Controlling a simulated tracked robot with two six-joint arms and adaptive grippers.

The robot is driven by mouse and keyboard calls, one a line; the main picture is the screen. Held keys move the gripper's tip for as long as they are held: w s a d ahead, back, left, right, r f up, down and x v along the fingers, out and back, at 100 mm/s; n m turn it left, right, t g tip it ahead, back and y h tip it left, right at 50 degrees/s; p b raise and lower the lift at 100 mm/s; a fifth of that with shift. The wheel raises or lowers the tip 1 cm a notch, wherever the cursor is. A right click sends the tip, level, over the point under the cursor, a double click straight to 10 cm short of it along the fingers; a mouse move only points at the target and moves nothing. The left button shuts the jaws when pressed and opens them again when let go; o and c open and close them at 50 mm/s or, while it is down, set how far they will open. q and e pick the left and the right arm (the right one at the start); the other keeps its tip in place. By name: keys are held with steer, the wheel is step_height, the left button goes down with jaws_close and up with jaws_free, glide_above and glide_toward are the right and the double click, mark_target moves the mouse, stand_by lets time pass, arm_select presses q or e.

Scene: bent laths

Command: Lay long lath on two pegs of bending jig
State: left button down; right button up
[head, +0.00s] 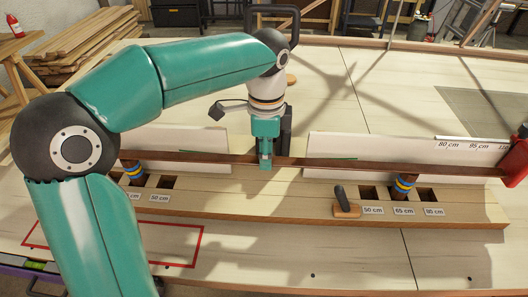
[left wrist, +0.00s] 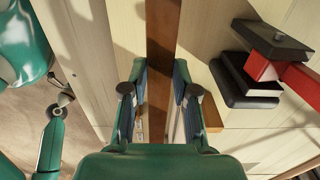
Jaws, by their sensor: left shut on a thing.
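My left gripper (head: 265,155) is shut on the long dark brown lath (head: 340,163) near its middle. The lath also shows between the fingers in the left wrist view (left wrist: 162,40). It lies roughly level across the bending jig (head: 280,200), a long pale wooden board with square holes. The left peg (head: 133,172) and the right peg (head: 406,182), both brown with blue and yellow bands, stand under the lath. I cannot tell whether the lath touches their tops. The lath's right end is close to a red block (head: 517,162). My right gripper is not in view.
White upright panels (head: 365,145) stand behind the lath. A wooden block with a dark handle (head: 345,202) sits on the jig. A red outlined area (head: 180,243) marks the table at front left. The front right tabletop is clear. A red and black clamp (left wrist: 260,75) shows beside the lath.

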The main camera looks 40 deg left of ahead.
arm_select(q)
steer(key=shift+f, duration=0.45)
steer(key=c, duration=0.6)
jaws_free()
steer(key=shift+c, duration=0.2)
steer(key=shift+w+r, duration=0.1)
steer(key=shift+r+p, duration=2.7)
steer(key=shift+r, duration=0.25)
step_height(320, 180, up, 7)
steer(key=p, duration=0.6)
steer(key=shift+p, duration=0.4)
